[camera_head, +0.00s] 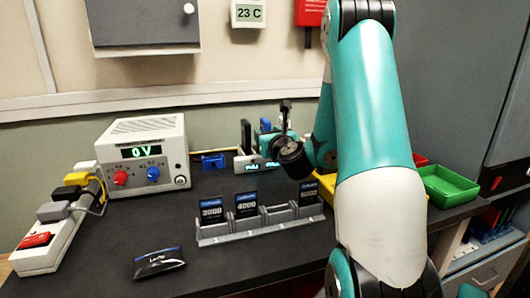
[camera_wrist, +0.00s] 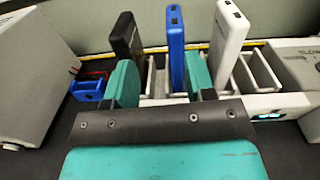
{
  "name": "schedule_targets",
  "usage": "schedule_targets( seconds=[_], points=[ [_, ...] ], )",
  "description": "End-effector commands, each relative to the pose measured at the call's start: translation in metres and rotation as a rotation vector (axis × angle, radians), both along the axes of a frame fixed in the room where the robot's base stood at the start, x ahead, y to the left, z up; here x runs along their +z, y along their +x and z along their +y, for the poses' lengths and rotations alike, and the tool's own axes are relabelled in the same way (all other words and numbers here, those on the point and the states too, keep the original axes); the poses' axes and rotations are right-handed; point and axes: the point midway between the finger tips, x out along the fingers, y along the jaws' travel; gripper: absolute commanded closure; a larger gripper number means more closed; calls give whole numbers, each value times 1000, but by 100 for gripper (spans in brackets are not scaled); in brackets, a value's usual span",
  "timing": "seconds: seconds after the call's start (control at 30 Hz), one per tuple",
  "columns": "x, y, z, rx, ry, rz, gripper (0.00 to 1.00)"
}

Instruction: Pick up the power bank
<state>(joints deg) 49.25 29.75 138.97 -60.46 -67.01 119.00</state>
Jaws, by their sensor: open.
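Three power banks stand upright in a slotted rack (camera_wrist: 157,88) in the wrist view: a black one (camera_wrist: 124,38), a blue one (camera_wrist: 175,45) and a white one (camera_wrist: 229,42). My gripper (camera_wrist: 162,72) is open and empty, with its teal fingers in front of the rack. The blue power bank shows in the gap, nearer the right finger, and stands beyond the fingers. The left finger partly covers the black one. In the head view the black power bank (camera_head: 245,136) shows at the back of the bench, and my wrist hides much of the rack.
A grey holder (camera_head: 215,232) with labelled cards stands in front. A power supply (camera_head: 145,155) and a power strip (camera_head: 45,240) are at left, and a dark packet (camera_head: 158,262) lies in front. A small blue device (camera_wrist: 88,90) sits left of the rack. A green bin (camera_head: 447,186) is at right.

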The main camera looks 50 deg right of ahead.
Motion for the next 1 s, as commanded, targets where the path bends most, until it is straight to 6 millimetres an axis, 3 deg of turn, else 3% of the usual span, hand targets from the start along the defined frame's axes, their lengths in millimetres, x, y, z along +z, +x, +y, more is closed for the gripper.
schedule_targets(
  seconds=[0.17, 0.6, 0.97, 1.0],
  points=[
    [1, 5, -17, -41, 38, -32, 50],
    [2, 48, -47, -36, 32, -28, 50],
    [-3, 56, -53, -38, 32, -29, 50],
    [-3, 56, -53, -38, 32, -29, 57]
  ],
)
